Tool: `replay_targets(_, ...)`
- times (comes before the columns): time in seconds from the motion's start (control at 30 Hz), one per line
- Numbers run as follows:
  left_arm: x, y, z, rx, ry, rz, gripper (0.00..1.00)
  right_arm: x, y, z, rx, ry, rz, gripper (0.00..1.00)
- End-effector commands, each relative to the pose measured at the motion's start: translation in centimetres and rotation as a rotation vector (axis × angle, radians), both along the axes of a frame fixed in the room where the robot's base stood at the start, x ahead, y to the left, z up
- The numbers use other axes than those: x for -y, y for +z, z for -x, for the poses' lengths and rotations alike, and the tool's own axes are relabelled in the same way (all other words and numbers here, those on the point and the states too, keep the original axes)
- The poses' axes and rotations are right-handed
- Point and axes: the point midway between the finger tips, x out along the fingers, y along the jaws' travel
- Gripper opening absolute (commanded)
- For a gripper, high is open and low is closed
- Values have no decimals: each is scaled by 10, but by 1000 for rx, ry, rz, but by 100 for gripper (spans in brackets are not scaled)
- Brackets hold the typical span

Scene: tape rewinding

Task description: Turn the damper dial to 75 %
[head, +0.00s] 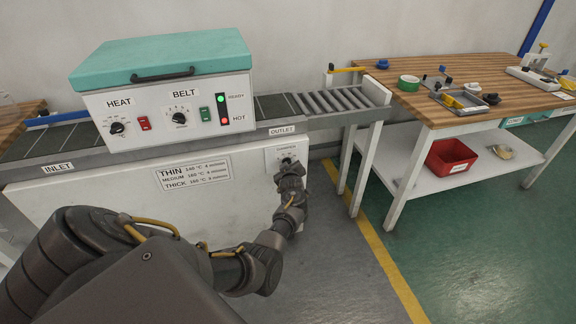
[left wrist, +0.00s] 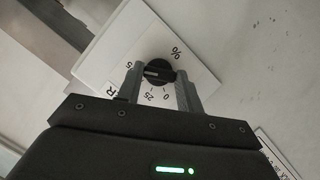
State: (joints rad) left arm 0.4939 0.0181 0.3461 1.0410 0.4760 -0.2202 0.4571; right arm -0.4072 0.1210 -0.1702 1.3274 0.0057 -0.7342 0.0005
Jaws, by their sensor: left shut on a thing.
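The damper dial (left wrist: 158,71) is a black round knob on a white plate (left wrist: 203,62) with printed numbers and a % sign. In the head view its plate (head: 272,155) is on the machine's front panel below the OUTLET label. My left gripper (left wrist: 160,80) is shut on the dial, one finger on each side of it. In the left wrist view, 0 and 25 show below the knob. Part of the scale is hidden by the fingers, and I cannot tell the exact setting. In the head view my left gripper (head: 289,168) covers the lower part of the plate. My right gripper is not in view.
A white machine with a teal lid (head: 165,58) stands above the panel, with HEAT and BELT knobs. A roller conveyor (head: 335,101) leads right from the outlet. A wooden workbench (head: 440,70) holds several small items, with a red bin (head: 451,158) on its lower shelf.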

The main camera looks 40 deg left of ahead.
Motion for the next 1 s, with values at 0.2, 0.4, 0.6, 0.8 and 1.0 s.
replay_targets(0.2,4,-2,-1,-24,-6,-10,14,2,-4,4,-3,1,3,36)
replay_targets(0.4,4,-3,-1,-25,-7,-11,14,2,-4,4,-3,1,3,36)
replay_targets(0.6,4,-3,-1,-25,-6,-10,44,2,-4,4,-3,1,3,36)
replay_targets(0.8,1,-2,1,-22,-1,-12,58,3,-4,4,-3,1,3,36)
replay_targets(1.0,0,-1,1,-22,1,-12,58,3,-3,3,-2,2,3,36)
